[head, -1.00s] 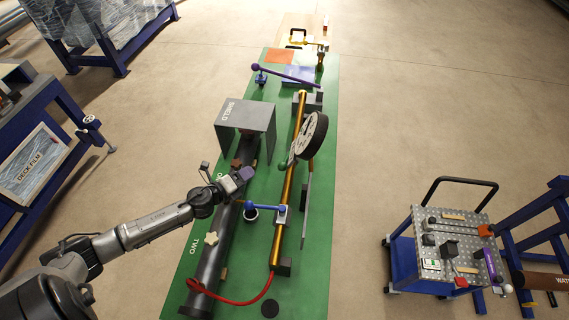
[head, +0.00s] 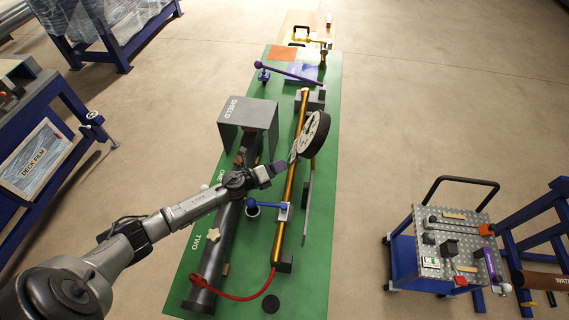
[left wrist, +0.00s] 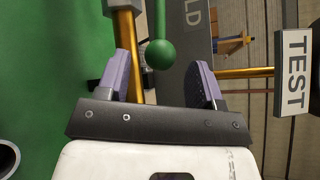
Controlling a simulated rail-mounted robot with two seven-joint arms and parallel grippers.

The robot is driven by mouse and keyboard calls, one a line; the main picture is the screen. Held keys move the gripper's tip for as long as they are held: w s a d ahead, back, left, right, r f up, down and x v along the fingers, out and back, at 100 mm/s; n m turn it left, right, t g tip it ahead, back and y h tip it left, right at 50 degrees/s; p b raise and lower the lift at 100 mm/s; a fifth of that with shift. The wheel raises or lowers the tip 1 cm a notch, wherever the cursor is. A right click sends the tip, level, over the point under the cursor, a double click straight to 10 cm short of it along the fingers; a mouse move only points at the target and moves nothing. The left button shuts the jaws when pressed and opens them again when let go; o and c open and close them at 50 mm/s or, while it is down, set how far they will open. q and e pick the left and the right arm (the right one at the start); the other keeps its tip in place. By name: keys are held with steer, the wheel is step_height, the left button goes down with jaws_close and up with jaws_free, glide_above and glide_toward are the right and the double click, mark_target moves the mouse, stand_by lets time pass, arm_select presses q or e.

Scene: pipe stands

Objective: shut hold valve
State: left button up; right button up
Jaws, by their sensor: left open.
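My left gripper (head: 282,167) is open and empty beside the brass pipe (head: 291,185), just below the round gauge (head: 311,136). In the left wrist view, a green ball knob on a short green stem (left wrist: 160,54) shows between and just beyond my two purple fingers (left wrist: 164,78), apart from both. A blue-handled lever valve (head: 268,206) sits lower on the same pipe, its handle across it. A long purple lever (head: 290,73) lies at the far end. No label that I can read says which is the hold valve. My right gripper is not in view.
A grey shield box (head: 250,113) stands left of the brass pipe, over a dark pipe (head: 219,245). A TEST sign (left wrist: 293,72) is at the right of the left wrist view. A tool cart (head: 458,245) stands right.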

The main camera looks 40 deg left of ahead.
mark_target(290, 155)
arm_select(q)
steer(key=shift+x, duration=1.85)
jaws_close()
